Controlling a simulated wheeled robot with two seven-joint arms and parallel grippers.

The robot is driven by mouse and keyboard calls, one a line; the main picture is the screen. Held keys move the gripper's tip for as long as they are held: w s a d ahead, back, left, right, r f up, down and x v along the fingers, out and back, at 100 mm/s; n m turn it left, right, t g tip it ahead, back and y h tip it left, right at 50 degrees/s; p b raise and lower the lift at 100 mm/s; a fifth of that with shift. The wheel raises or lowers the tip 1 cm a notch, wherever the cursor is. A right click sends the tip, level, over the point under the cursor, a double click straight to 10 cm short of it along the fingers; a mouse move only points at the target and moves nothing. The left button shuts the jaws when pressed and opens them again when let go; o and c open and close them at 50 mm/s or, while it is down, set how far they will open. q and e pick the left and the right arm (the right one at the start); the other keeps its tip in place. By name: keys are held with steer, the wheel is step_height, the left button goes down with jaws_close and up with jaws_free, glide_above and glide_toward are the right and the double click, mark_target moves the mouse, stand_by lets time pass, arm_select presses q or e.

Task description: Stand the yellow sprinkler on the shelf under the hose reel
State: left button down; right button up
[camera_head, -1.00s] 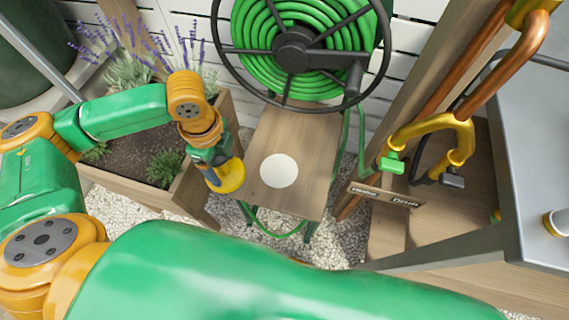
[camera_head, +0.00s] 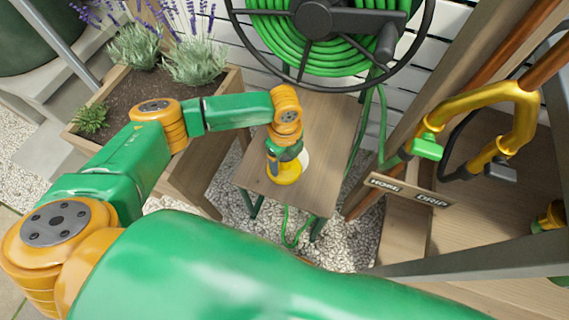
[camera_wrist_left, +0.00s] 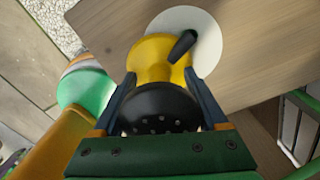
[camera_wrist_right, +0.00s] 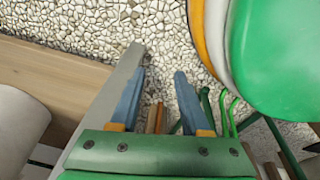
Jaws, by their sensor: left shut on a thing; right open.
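The yellow sprinkler (camera_head: 284,172) is at the shelf (camera_head: 325,165) under the hose reel (camera_head: 318,18). My left gripper (camera_head: 283,157) is shut on it. In the left wrist view the sprinkler (camera_wrist_left: 163,62) has a yellow body and a black top, with a gripper finger on each side. Its base overlaps part of the white round mark (camera_wrist_left: 196,32). I cannot tell whether the base touches the shelf. My right gripper (camera_wrist_right: 155,82) is open and empty over gravel in the right wrist view; it is hidden in the head view.
A planter (camera_head: 118,90) with lavender stands left of the shelf. Green hose hangs on the shelf's right side. A post, a brass pipe (camera_head: 518,125) with a green-handled tap and a HOSE/DRIP sign (camera_head: 408,189) are at right. The shelf's right part is clear.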

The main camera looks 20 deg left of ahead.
arm_select(q)
steer(key=shift+f, duration=0.5)
steer(key=shift+r, duration=0.15)
arm_select(e)
steer(key=shift+w+a, duration=0.1)
steer(key=shift+a, duration=0.15)
steer(key=shift+f, duration=0.1)
arm_select(q)
jaws_free()
steer(key=shift+r, duration=0.3)
step_height(320, 180, up, 7)
steer(key=p, duration=0.3)
steer(key=shift+p, duration=0.3)
step_height(320, 180, up, 4)
steer(key=shift+r+p, duration=0.25)
steer(key=shift+p, duration=0.35)
arm_select(e)
steer(key=s+r, duration=0.1)
steer(key=s, duration=0.1)
steer(key=s+r, duration=0.1)
steer(key=r, duration=0.1)
steer(key=shift+s+d, duration=0.35)
arm_select(q)
steer(key=shift+f, duration=0.1)
